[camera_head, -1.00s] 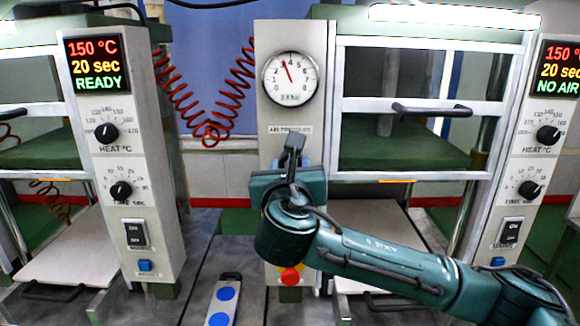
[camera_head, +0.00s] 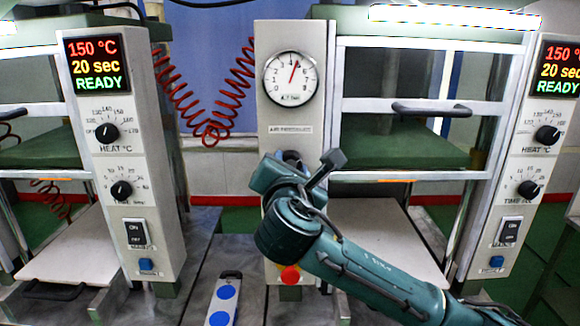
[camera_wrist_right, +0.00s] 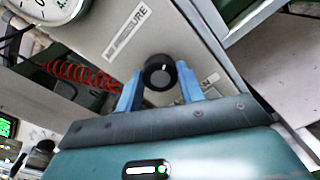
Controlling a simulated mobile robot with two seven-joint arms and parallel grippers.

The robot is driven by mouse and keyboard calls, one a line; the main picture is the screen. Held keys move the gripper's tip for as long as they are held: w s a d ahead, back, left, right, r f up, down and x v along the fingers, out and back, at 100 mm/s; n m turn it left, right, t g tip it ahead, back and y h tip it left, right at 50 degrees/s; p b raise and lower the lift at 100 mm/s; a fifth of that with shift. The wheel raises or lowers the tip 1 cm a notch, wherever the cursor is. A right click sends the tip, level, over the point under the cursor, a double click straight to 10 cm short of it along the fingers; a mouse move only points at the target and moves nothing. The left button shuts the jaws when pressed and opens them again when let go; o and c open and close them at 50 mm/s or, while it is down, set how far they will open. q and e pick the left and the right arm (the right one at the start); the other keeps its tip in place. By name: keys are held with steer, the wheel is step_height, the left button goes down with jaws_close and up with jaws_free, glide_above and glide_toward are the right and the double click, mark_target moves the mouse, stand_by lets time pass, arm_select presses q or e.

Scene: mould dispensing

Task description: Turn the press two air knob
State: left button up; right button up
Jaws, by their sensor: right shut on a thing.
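My right gripper (camera_wrist_right: 160,88) is shut on the black air knob (camera_wrist_right: 159,72) on the light panel of the middle column (camera_head: 292,120). In the right wrist view its two blue fingers stand on either side of the knob. In the head view my right gripper (camera_head: 291,160) and wrist cover most of the knob. Above it the round gauge (camera_head: 291,77) has its needle a little right of the 4. The display of the right press (camera_head: 557,68) reads 150 °C, 20 sec, READY. My left gripper is not in view.
The left press display (camera_head: 95,64) also reads READY. A red button (camera_head: 290,275) is low on the middle column, close under my wrist. A plate with blue discs (camera_head: 224,300) lies on the bench. A black handle (camera_head: 432,110) juts out at right.

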stand_by(0.5)
steer(key=o, duration=1)
steer(key=s+b, duration=0.1)
steer(key=s, duration=0.5)
steer(key=s+b, duration=0.1)
steer(key=s, duration=0.6)
steer(key=shift+s+a+r, duration=0.1)
steer(key=shift+r, duration=0.1)
